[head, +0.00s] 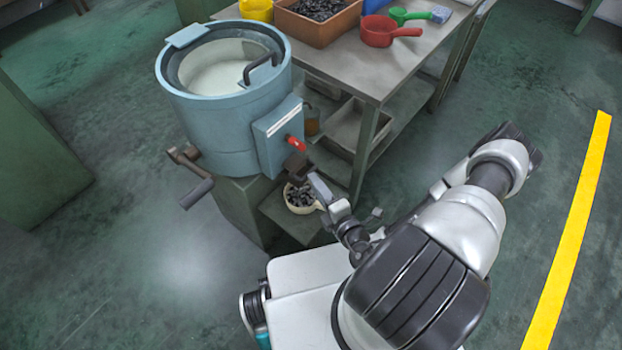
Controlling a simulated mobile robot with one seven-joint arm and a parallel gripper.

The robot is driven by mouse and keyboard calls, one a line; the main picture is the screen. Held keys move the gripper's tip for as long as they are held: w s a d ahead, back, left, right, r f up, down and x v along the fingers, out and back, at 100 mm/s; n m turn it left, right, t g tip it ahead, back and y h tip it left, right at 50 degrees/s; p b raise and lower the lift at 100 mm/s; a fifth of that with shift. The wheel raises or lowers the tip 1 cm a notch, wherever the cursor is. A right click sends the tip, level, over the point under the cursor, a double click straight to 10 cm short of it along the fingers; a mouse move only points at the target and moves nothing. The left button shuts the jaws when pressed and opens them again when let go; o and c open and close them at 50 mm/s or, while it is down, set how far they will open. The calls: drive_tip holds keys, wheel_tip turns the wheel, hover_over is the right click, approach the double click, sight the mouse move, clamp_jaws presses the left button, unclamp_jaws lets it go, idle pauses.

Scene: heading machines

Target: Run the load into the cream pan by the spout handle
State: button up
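The blue-grey drum machine (222,125) stands on a green base, with a clear round lid with a black handle on top. A box on its right front side carries a red handle (297,143). A dark spout (295,166) sticks out below the handle. The cream pan (304,209) sits under the spout on a low shelf, with dark pieces (299,195) in it. My gripper (322,190) is just right of the spout, below the red handle, and partly covers the pan's right side. Its finger opening is too small and overlapped to judge.
A metal table (395,75) behind holds an orange bin (318,22) of dark pieces, a red scoop (380,31), a green scoop (400,15) and a yellow container (256,10). A crank (196,193) sticks out at the drum's lower left. Floor is open at right.

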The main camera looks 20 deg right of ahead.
drive_tip(key=shift+x, duration=2)
clamp_jaws()
